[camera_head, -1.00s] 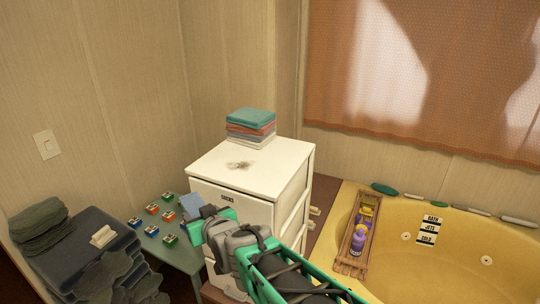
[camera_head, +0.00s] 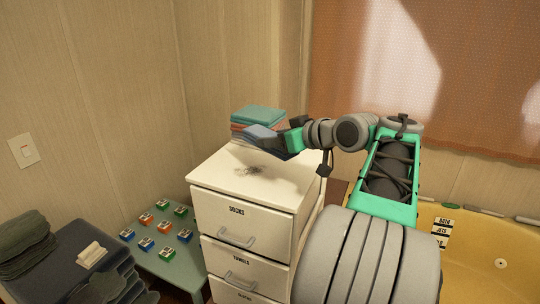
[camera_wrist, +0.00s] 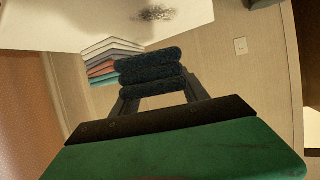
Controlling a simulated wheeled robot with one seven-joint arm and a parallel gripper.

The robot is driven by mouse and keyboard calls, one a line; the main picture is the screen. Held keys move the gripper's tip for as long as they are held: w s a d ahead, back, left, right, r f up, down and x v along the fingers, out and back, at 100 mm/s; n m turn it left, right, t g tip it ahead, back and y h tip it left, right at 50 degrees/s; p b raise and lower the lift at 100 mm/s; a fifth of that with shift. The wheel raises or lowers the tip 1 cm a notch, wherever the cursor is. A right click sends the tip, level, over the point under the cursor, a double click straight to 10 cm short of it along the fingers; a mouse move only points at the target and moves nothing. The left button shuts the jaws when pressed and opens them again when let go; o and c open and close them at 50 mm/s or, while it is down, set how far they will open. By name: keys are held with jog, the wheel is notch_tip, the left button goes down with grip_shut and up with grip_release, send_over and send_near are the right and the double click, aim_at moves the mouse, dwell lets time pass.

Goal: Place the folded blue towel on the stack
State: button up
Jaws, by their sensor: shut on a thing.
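The folded blue towel (camera_head: 259,132) is held in my gripper (camera_head: 278,140) above the white drawer cabinet's top. In the wrist view the towel (camera_wrist: 150,72) looks dark, with several folded layers between my fingers (camera_wrist: 155,100). The stack (camera_head: 257,112) of folded towels stands at the back of the cabinet top, teal uppermost with a reddish one below. The held towel hides the stack's front lower part in the head view. In the wrist view the stack (camera_wrist: 108,60) appears inverted, left of the towel. I cannot tell whether they touch.
The white cabinet (camera_head: 240,180) has labelled drawers and a dark smudge on its otherwise bare top. A low green table (camera_head: 168,262) with several coloured boxes stands left of it. Dark towels (camera_head: 22,245) lie at far left. The yellow tub (camera_head: 500,235) is at right.

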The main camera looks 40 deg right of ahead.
jog(key=p, duration=0.2)
send_over(273, 167)
jog(key=f, duration=0.6)
jog(key=shift+s+a+f, duration=0.1)
jog(key=shift+s+f, duration=0.15)
jog(key=shift+s, duration=0.05)
jog(key=shift+w+f+p, duration=0.15)
jog(key=shift+f+p, duration=0.45)
jog(key=shift+f, duration=1.25)
jog(key=shift+f, duration=0.1)
jog(key=o, duration=1)
jog(key=shift+f, duration=0.1)
jog(key=o, duration=0.4)
jog(key=shift+o, duration=0.2)
